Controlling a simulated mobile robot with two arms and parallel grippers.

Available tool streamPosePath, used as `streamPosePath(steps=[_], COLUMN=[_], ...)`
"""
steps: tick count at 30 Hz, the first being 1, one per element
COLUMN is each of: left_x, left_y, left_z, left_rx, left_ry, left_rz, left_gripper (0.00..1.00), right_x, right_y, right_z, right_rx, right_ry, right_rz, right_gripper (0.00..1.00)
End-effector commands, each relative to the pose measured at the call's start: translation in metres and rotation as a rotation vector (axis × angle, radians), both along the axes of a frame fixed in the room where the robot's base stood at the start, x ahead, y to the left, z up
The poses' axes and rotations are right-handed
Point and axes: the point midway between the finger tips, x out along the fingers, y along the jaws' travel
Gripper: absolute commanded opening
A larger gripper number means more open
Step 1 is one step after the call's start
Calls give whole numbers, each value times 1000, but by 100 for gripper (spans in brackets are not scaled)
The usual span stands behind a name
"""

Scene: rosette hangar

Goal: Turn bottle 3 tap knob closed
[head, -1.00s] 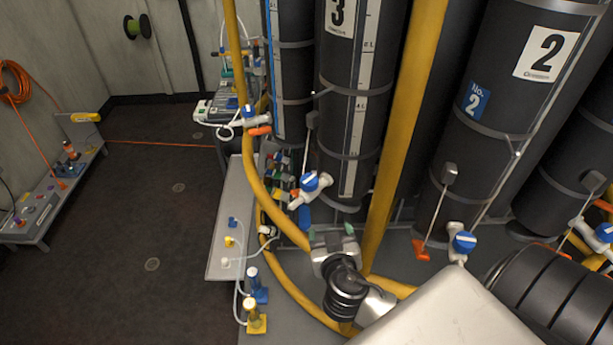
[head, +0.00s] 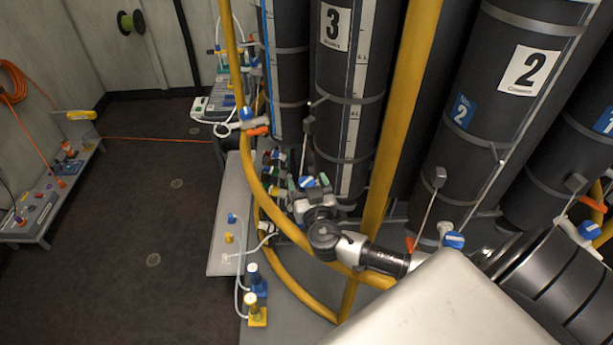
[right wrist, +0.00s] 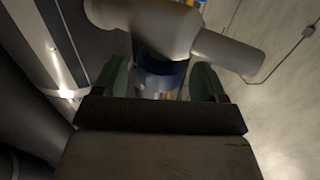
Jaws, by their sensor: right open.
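Bottle 3 (head: 332,70) is a tall dark cylinder with a white "3" label, standing upright at the upper middle of the head view. Its blue tap knob (head: 307,182) shows low on its front, partly hidden by my gripper. My right gripper (head: 308,184) is at this knob, with its green fingertips apart. In the right wrist view the blue knob (right wrist: 160,80) lies between the two open fingers, below the pale tap body (right wrist: 150,25). I cannot tell whether the fingers touch it. My left gripper is not in view.
A yellow upright pole (head: 398,120) stands just right of bottle 3, and a curved yellow rail (head: 262,195) passes on its left. Bottle 2 (head: 490,110) with its own blue knob (head: 453,240) is to the right.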

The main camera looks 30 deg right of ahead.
Motion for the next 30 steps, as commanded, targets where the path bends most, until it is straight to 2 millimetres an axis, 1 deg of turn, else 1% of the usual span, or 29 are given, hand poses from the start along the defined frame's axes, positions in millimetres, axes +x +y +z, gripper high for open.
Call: streamPosePath(steps=[1, 4, 12, 14, 22, 26, 30], left_x=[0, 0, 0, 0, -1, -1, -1], left_y=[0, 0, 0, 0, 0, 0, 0], left_z=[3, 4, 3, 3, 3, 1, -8], left_rx=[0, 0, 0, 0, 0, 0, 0], left_ry=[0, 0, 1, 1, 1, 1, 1], left_rz=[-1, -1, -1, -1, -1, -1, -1], left_gripper=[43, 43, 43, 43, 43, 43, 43], right_x=[4, 8, 9, 9, 9, 8, 8], right_y=[-1, -3, -3, -3, -3, -3, -3], right_z=[2, 1, 0, 0, 0, -1, -4], right_rx=[-1, 1, 1, 1, 1, 1, 4], right_ry=[-1, 0, 0, 0, 0, 0, 0], right_rz=[0, 0, 0, -1, -1, -3, -20], right_gripper=[72, 72, 72, 64, 22, 22, 22])
